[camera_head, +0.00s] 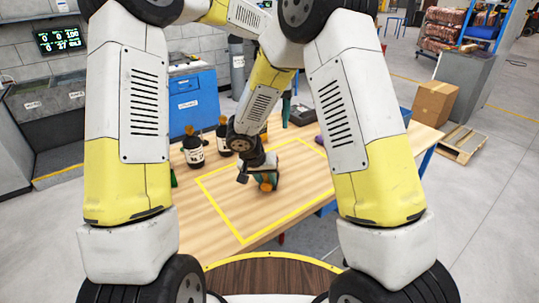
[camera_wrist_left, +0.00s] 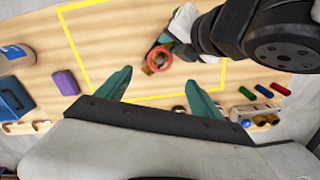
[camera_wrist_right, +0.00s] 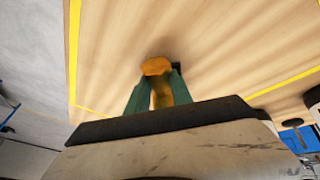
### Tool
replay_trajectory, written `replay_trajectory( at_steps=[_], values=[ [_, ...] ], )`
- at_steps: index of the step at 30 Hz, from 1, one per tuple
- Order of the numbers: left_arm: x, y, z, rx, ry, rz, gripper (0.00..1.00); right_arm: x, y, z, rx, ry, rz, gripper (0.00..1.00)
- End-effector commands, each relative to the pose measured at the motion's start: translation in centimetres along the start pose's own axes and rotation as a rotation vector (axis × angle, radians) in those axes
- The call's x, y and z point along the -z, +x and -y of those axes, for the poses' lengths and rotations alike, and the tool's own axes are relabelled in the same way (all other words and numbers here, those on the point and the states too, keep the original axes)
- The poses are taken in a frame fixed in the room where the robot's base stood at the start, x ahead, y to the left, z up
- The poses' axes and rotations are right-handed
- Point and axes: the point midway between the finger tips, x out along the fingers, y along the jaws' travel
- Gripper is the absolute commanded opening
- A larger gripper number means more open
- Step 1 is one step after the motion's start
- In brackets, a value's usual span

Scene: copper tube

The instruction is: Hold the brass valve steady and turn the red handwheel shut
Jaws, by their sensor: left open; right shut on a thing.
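The brass valve (camera_wrist_right: 157,67) is between the green fingers of my right gripper (camera_wrist_right: 157,97), which is shut on it over the wooden table. In the head view the right gripper (camera_head: 262,172) reaches down inside the yellow outline, with an orange-brass part of the valve (camera_head: 267,183) showing. In the left wrist view the red handwheel (camera_wrist_left: 160,58) is a ring facing up on the valve. My left gripper (camera_wrist_left: 160,94) is open and empty above the table, its fingers apart, with the handwheel beyond the tips. I cannot make out the left gripper in the head view.
The yellow outline (camera_head: 218,211) marks the wooden table (camera_head: 195,225). Dark bottles (camera_head: 193,147) stand at its back left. A purple block (camera_wrist_left: 65,82) and blue bin (camera_wrist_left: 14,97) lie outside the outline. My right wrist (camera_wrist_left: 270,30) is close beside the handwheel.

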Motion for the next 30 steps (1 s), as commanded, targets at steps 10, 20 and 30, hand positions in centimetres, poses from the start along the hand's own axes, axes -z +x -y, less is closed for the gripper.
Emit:
replay_trajectory(
  at_steps=[10,20,30],
  values=[
    [-0.1,5.8,0.1,0.002,-0.005,0.006,0.76,0.1,-0.1,0.0,0.001,0.000,-0.002,0.00],
    [-0.1,11.0,0.1,0.002,-0.004,0.003,0.76,0.1,-0.1,0.0,0.001,0.000,-0.002,0.00],
    [0.0,11.8,0.0,0.000,-0.005,0.001,0.76,0.1,0.0,0.0,0.001,0.000,-0.002,0.00]
  ],
)
